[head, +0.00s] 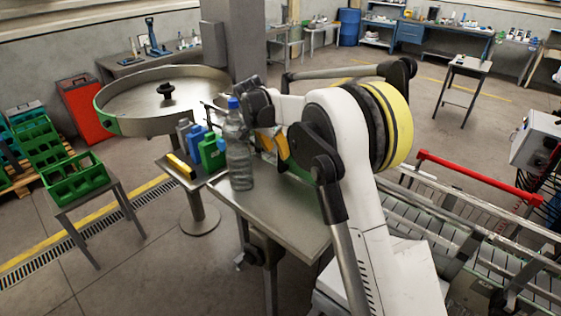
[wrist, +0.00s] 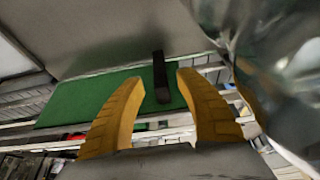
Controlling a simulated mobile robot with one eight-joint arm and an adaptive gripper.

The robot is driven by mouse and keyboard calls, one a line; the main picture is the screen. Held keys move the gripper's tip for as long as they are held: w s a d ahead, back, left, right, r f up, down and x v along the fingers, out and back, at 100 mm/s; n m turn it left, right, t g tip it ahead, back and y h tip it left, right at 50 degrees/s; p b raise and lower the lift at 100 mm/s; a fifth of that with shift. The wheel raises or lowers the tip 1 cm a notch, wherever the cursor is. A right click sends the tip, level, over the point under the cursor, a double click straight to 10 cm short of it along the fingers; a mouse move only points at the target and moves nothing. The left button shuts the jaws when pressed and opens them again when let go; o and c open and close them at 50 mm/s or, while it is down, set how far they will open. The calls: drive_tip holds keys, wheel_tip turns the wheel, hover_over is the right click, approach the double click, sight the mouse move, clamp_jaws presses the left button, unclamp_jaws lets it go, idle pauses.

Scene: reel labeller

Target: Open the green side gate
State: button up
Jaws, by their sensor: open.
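The green side gate (wrist: 75,103) is a flat green panel across the middle of the wrist view, with an upright black handle (wrist: 160,76). In the head view only a small green part of the gate (head: 298,171) shows; my arm hides most of it. My gripper (wrist: 160,82) is open with its yellow fingers apart. In the wrist view the handle shows between the fingertips, and I see no contact; the exact depth gap is unclear. In the head view my gripper (head: 273,146) is over the far side of the metal table, partly hidden by my arm.
A clear bottle with a blue cap (head: 238,155) stands on the metal table (head: 275,215), close left of my gripper. It also fills the right of the wrist view (wrist: 285,60). Small coloured bottles (head: 211,152) stand behind it. A roller conveyor (head: 475,255) is at right.

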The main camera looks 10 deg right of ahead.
sight(284, 166)
drive_tip(key=x, duration=0.9)
drive_tip(key=shift+f, duration=0.15)
drive_tip(key=shift+s, duration=0.1)
clamp_jaws()
